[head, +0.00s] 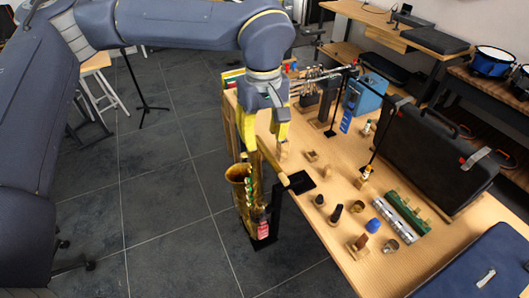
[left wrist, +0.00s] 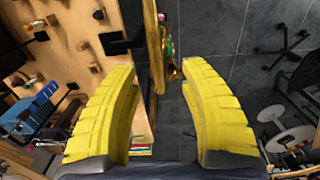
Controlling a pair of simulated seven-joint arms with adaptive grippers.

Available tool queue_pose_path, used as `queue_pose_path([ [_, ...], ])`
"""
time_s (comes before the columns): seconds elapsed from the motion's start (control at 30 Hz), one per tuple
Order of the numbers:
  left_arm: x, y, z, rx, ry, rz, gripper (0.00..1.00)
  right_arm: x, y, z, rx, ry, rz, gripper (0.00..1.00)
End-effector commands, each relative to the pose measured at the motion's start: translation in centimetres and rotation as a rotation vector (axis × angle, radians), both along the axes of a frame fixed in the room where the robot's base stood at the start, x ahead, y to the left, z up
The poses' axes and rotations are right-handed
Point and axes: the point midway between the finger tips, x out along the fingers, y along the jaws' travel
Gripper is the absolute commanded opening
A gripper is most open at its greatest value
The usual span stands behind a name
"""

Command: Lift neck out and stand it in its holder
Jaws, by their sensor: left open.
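A brass saxophone (head: 250,195) stands upright on a black stand beside the table's left edge, its bell facing up. A gold tube with a pale end, which looks like the neck (head: 275,165), slants from the top of the saxophone toward the table. My left gripper (head: 266,152) is open, fingers pointing down, above the saxophone and close to the tube. In the left wrist view the gold tube (left wrist: 154,40) runs between the spread yellow fingertips; I see no grip on it. Small wooden blocks stand on the table; I cannot tell which is the neck's holder. My right gripper is out of view.
The wooden table (head: 325,215) carries small dark and wooden pieces, a blue cap (head: 373,225) and a green-and-silver rack (head: 405,212). A black case (head: 430,155) stands on the right, a blue case (head: 480,265) at the front. A black plate (head: 300,183) juts near the left edge.

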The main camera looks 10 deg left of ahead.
Motion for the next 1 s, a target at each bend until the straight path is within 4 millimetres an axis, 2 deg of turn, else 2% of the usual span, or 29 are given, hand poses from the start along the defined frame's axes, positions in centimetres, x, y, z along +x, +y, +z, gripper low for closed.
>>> queue_pose_path([
  [0.17,0.0,0.0,-0.6,0.0,0.0,0.0,0.44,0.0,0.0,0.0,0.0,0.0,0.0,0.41],
  [0.6,0.1,-0.4,-5.2,-0.001,0.001,0.001,0.44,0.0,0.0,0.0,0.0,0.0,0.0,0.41],
  [0.97,0.2,-0.4,-5.5,-0.001,-0.001,0.001,0.45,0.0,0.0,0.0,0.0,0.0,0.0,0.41],
  [1.0,0.2,-0.4,-5.5,-0.001,-0.001,0.001,0.4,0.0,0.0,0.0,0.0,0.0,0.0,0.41],
])
